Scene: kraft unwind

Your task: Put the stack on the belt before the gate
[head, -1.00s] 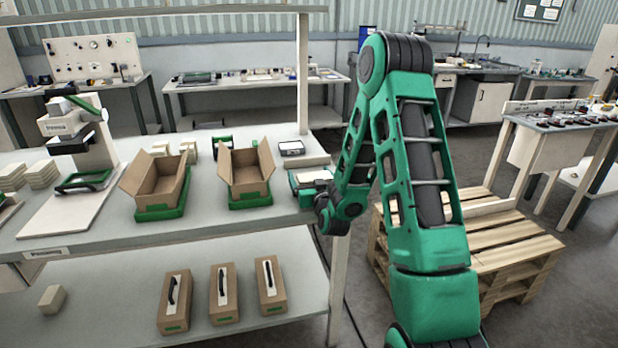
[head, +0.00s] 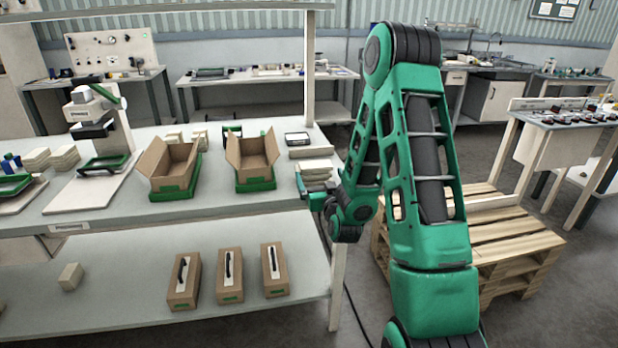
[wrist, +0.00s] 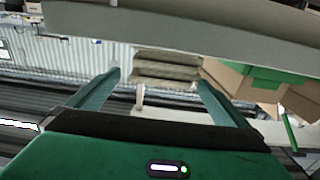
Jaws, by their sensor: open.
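A stack of flat cream pieces (head: 315,169) lies at the right end of the workbench. It also shows in the wrist view (wrist: 166,67), ahead and between the fingers. My gripper (wrist: 160,82) is open, with one finger towards each side of the stack; I cannot tell whether either touches it. In the head view my gripper (head: 309,190) is at the bench's right edge, just in front of the stack, partly hidden by my arm. I cannot make out a belt or a gate in either view.
On the workbench (head: 235,204), two open cartons (head: 172,166) (head: 254,160) on green bases stand left of the stack. A flat dark-topped device (head: 297,138) lies behind it. Closed cartons (head: 229,276) stand on the lower shelf. A wooden pallet (head: 505,245) is right of my arm.

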